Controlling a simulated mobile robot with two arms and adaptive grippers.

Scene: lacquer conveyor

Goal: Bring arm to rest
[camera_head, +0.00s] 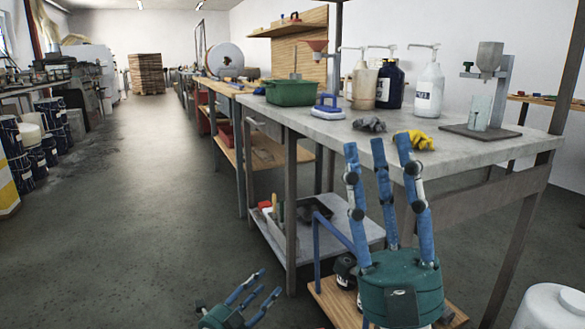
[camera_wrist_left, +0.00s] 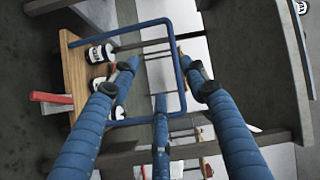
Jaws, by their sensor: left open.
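My left gripper (camera_head: 261,282) is low at the bottom of the head view, over the floor in front of the trolley. Its three blue fingers are spread and hold nothing. In the left wrist view the fingers (camera_wrist_left: 162,85) reach towards a blue trolley handle (camera_wrist_left: 116,43), with nothing gripped between them. My right gripper (camera_head: 378,148) is large and close in the head view, in front of the workbench (camera_head: 330,127). Its blue fingers point up, apart and empty, over a green palm.
A wheeled trolley with a wooden board (camera_head: 338,303) and cans (camera_wrist_left: 98,54) stands below the bench. On the bench are a green bin (camera_head: 290,93), yellow gloves (camera_head: 415,140), pump bottles (camera_head: 429,88) and a stand (camera_head: 503,80). The floor at left (camera_head: 140,200) is open.

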